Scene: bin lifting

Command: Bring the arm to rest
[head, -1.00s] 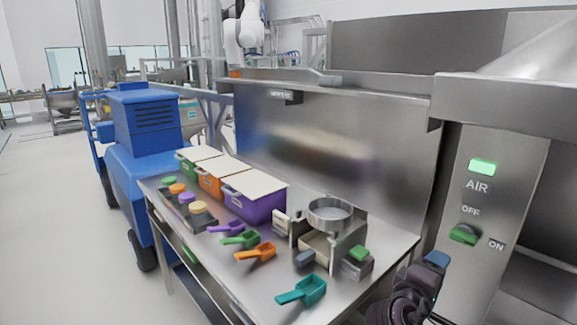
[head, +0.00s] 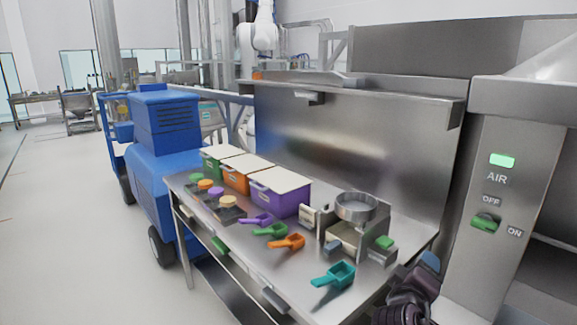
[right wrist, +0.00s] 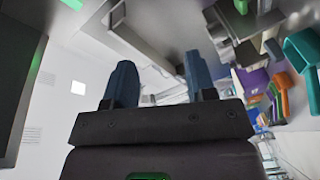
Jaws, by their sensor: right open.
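My right gripper (head: 430,262) shows at the lower right of the head view, beside the table's right end and below the panel. Its two blue fingers also show in the right wrist view (right wrist: 160,85), spread apart with nothing between them. It is open and empty. My left arm and gripper are not in the head view.
The steel table (head: 262,262) holds green, orange and purple (head: 280,200) bins, several scoops including a teal one (head: 335,275), and a sieve (head: 356,207) on a stand. A panel (head: 500,200) with a lit green lamp stands at right. A blue vehicle (head: 165,150) stands at left; floor left is clear.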

